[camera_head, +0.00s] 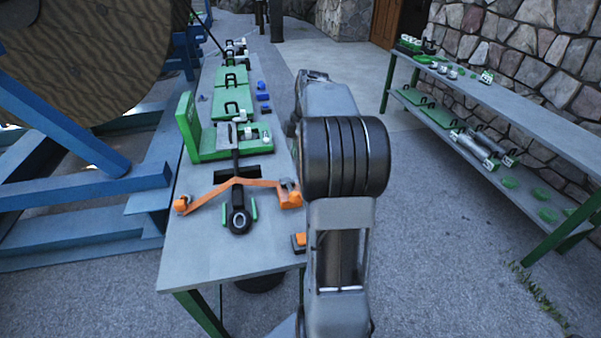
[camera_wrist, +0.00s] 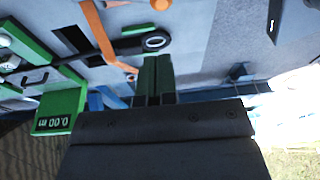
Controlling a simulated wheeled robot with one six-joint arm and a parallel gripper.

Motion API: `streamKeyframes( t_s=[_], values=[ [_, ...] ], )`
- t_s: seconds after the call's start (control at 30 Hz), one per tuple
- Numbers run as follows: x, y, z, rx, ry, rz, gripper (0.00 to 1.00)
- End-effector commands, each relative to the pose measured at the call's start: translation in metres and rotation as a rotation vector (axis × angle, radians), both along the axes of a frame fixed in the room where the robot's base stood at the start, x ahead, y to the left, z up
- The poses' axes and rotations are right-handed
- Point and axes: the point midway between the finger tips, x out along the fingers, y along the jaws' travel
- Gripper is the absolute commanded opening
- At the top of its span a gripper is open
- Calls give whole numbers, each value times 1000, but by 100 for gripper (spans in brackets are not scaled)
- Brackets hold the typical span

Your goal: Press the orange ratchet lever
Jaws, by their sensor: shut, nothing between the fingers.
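The bent orange lever bar (camera_head: 225,188) lies across the grey bench, with an orange knob at its left end and an orange block at its right end. In the wrist view, part of the orange bar (camera_wrist: 101,34) shows at the upper left. A black handle with a ring end (camera_head: 239,219) crosses the bar; its ring (camera_wrist: 157,42) shows just beyond my fingertips. My gripper (camera_wrist: 156,60) is shut and empty, pointing toward the bench, apart from the bar in the picture. Its height above the bench is unclear.
The bench (camera_head: 215,262) holds a green meter stand (camera_head: 187,125), green trays and blue blocks further back. Another orange piece (camera_head: 299,241) sits at the bench's right edge beside my arm. A large wooden reel (camera_head: 85,50) on a blue frame stands left; a shelf (camera_head: 500,88) stands right.

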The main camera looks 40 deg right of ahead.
Motion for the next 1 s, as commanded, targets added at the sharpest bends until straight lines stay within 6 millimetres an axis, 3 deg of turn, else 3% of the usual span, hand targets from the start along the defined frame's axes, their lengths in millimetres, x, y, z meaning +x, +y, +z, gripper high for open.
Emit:
streamKeyframes(
  t_s=[0.2,0.63,0.77,1.0],
  values=[
    [6,-5,11,4,54,-29,0],
    [4,-4,10,8,64,-41,0],
    [4,-2,-1,9,65,-40,0],
    [2,7,-42,10,66,-40,0]
  ],
)
